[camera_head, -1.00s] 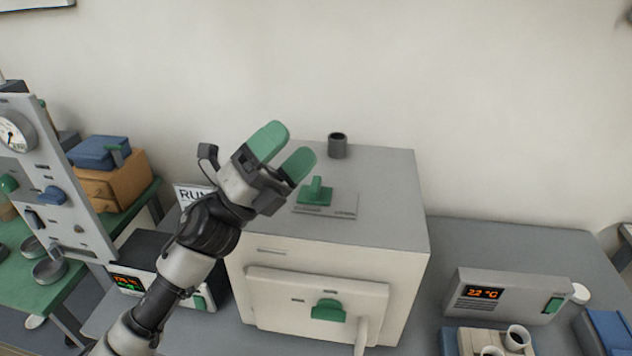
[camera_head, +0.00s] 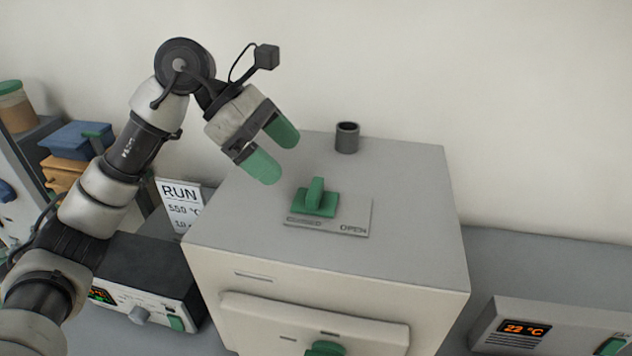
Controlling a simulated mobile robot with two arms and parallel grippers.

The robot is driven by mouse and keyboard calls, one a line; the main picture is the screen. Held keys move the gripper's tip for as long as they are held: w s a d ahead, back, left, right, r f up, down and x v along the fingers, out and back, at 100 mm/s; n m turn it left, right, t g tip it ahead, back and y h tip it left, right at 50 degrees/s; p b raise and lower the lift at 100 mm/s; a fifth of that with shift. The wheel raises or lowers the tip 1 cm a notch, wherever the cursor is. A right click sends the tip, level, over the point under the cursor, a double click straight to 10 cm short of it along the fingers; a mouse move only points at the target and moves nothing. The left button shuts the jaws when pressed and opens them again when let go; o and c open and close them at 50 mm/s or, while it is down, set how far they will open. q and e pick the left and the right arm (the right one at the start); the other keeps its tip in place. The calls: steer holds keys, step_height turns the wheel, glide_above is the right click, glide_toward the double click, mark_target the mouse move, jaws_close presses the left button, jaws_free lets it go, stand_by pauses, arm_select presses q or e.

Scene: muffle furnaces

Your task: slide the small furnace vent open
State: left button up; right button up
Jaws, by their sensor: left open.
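The small furnace (camera_head: 400,200) is a pale box with a grey top. On its top lies a grey vent plate (camera_head: 352,216), with "OPEN" marked at its right end and a less legible label at its left. The green vent slider (camera_head: 316,200) with an upright tab sits at the left part of the plate. My left gripper (camera_head: 272,155) is open and empty, its green fingertips pointing down to the right, above the furnace top and up and left of the slider, apart from it. My right gripper is not in view.
A short dark pipe (camera_head: 347,137) stands at the back of the furnace top. A green door handle (camera_head: 326,349) is on its front. A controller (camera_head: 150,285) and a RUN sign (camera_head: 181,203) stand left; a 22 °C display unit (camera_head: 550,328) stands right.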

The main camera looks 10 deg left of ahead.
mark_target(314, 186)
arm_select(q)
steer(key=p+x, duration=0.1)
steer(key=x, duration=0.7)
steer(key=shift+p, duration=0.3)
